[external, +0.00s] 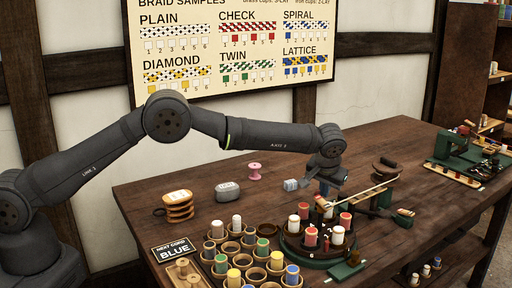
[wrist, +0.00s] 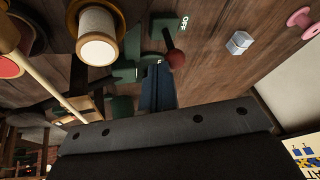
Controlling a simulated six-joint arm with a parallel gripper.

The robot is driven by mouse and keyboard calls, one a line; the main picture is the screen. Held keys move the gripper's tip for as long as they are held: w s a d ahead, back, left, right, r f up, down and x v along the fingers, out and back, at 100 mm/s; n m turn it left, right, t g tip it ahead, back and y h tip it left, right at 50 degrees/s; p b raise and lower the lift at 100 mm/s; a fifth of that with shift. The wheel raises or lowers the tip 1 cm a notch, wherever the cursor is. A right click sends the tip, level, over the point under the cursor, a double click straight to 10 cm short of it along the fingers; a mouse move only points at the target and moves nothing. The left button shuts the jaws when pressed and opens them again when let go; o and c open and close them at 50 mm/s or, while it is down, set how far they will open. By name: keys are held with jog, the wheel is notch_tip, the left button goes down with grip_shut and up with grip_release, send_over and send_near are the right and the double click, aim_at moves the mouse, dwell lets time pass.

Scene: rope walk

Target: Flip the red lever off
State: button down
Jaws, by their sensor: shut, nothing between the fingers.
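The red lever's round knob (wrist: 175,59) shows near the top middle of the wrist view, on a short dark stem. A green plate marked OFF (wrist: 183,22) lies close by it. My gripper (wrist: 157,68) is shut and empty, its tips just beside the knob; I cannot tell whether they touch. In the external view my gripper (external: 325,188) points down at the back of the round braiding machine (external: 290,248). The lever cannot be made out clearly there.
A white spool (wrist: 97,35) stands near the gripper. A pale cube (external: 291,184), a grey weight (external: 228,192) and a pink spool (external: 255,171) lie behind. Cups of spools (external: 235,277) fill the front.

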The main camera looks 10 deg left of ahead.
aim_at(318, 191)
jog(key=shift+w+a+r+n+g+h, duration=0.15)
jog(key=shift+w+a+g+h, duration=0.4)
jog(key=shift+g, duration=0.05)
jog(key=shift+w+a+r+n+g+h, duration=0.15)
jog(key=shift+w+a+g+h, duration=0.35)
jog(key=shift+w+g+h, duration=0.1)
jog(key=shift+w+a, duration=0.1)
jog(key=shift+a, duration=0.1)
jog(key=shift+w+a, duration=0.15)
jog(key=shift+w, duration=0.05)
jog(key=shift+r, duration=0.1)
jog(key=v, duration=1)
jog(key=shift+w+a, duration=0.15)
